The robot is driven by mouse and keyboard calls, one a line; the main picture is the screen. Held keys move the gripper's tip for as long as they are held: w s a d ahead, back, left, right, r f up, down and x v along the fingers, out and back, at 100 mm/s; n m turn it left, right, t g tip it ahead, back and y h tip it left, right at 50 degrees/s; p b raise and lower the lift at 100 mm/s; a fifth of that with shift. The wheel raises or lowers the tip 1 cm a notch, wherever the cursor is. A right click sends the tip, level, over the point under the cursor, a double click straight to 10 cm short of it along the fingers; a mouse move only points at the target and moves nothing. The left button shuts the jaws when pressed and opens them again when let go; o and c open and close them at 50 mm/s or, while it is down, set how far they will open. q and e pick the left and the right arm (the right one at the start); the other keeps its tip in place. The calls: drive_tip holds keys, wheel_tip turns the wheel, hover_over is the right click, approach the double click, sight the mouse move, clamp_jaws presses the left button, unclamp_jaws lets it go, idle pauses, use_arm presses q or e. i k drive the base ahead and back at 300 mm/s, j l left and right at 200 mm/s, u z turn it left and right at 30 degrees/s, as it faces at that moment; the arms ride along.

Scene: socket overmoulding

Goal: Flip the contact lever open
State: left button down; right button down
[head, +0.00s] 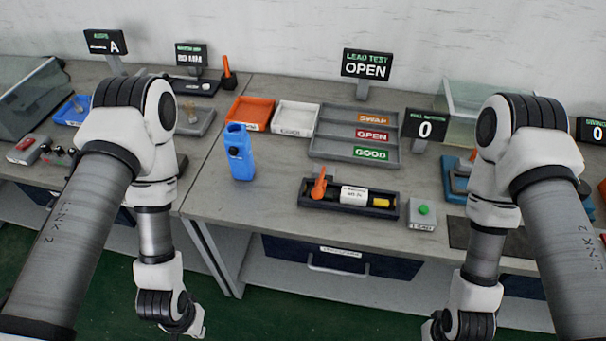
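An orange lever (319,185) stands up, slightly tilted, at the left end of a long dark fixture (390,212) on the bench. I take it to be the contact lever. A white label (354,195) and a yellow piece (381,203) show along the fixture. Another orange lever (228,68) stands on a dark device at the back left. My two arms hang in front of the bench edge, left and right, clear of the fixture. Their gripper fingers are beyond the bottom of the picture, so I cannot see them.
A blue upright holder (240,154) stands left of the fixture. A grey box with a green button (423,211) stands at its right. Behind are a grey tray (323,153) marked SWAP, OPEN and GOOD, a sign (366,65) reading LEAD TEST OPEN, and orange (248,111) and white (294,118) bins.

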sight(317, 192)
drive_tip(key=k+j+u, duration=0.3)
drive_tip(key=k+j, duration=0.45)
drive_tip(key=k, duration=0.15)
